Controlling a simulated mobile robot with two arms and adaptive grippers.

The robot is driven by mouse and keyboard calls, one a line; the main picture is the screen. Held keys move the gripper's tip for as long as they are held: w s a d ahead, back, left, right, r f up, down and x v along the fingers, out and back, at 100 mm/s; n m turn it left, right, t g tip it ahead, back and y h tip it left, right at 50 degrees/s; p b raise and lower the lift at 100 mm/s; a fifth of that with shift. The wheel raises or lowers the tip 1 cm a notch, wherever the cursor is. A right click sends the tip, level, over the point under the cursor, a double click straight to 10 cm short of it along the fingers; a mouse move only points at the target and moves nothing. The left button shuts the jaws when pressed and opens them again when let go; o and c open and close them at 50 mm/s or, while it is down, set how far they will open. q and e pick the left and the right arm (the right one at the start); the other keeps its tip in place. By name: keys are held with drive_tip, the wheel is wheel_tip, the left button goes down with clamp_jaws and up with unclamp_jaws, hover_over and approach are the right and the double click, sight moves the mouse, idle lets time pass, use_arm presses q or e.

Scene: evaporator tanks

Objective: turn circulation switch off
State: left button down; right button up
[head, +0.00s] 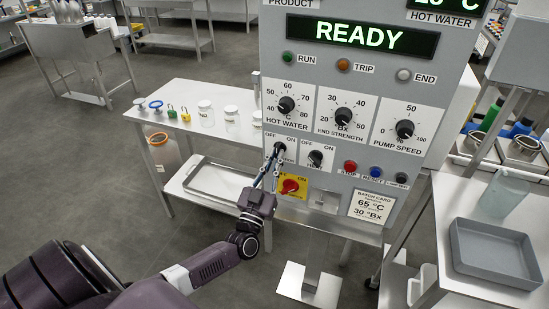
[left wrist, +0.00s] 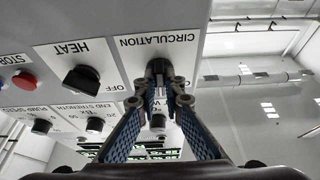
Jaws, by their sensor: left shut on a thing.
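The circulation switch (head: 280,146) is a black rotary knob on a white plate marked OFF and ON, at the left of the grey control panel's lower row. In the left wrist view its plate is upside down and the dark knob (left wrist: 157,67) sits between my fingertips. My left gripper (head: 274,160) is shut on this knob, reaching up from below. It also shows in the left wrist view (left wrist: 160,88), with a blue-patterned finger on each side. The fingers cover much of the knob, so I cannot tell its pointer direction. My right gripper is not in view.
The heat switch (head: 315,158) is just right of it. Below is a red knob on a yellow plate (head: 292,186); stop, reset and another button (head: 376,172) lie to the right. A white table (head: 180,95) with jars stands left, and a grey tray (head: 492,255) right.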

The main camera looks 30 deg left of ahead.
use_arm(q)
drive_tip(key=shift+w+d+r+n+g+y+p, duration=0.1)
drive_tip(key=shift+n+g+y+p, duration=0.6)
drive_tip(key=shift+n, duration=1.45)
drive_tip(key=shift+s+d+r+n+g+y+p, duration=0.15)
drive_tip(key=shift+n+g+y, duration=0.3)
drive_tip(key=shift+n+y, duration=1.25)
drive_tip(key=shift+w+d+f+n+g+y+p, duration=0.2)
drive_tip(key=shift+n+g+y, duration=0.3)
drive_tip(key=shift+n, duration=2.15)
drive_tip(key=shift+a+r+n, duration=0.1)
drive_tip(key=shift+r+n, duration=0.05)
drive_tip(key=shift+n, duration=0.15)
drive_tip(key=c, duration=2)
unclamp_jaws()
drive_tip(key=shift+c, duration=0.2)
drive_tip(key=v, duration=1.2)
drive_tip(key=shift+r, duration=0.15)
